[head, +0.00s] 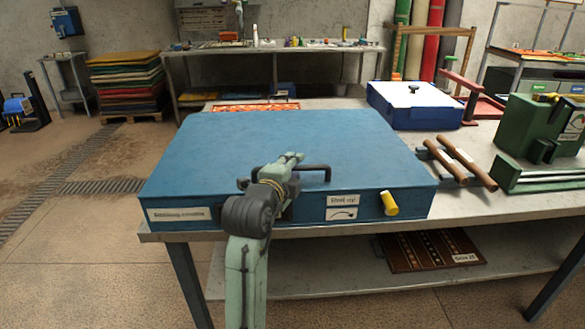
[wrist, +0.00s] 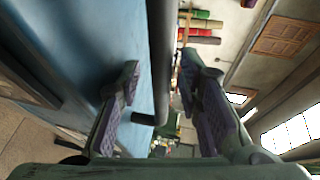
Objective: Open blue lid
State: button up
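The blue lid (head: 285,130) is shut flat on a wide blue box (head: 250,210) on the metal table. A dark bar handle (head: 318,168) is fixed near its front edge. My gripper (head: 298,158) is at the left part of this handle, partly covering it. In the wrist view the blue lid (wrist: 75,60) fills the left side, and the dark handle (wrist: 160,60) runs between my two fingers. The gripper (wrist: 158,66) is open, with a visible gap on both sides of the bar. My arm hides part of the box front.
A yellow knob (head: 390,203) sticks out of the box front at right. A blue-and-white case (head: 415,103), brown rollers (head: 462,165) and a green machine (head: 540,125) stand right of the box. Behind is a workbench (head: 275,50) with small items.

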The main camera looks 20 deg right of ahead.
grip_shut()
dwell(0.7)
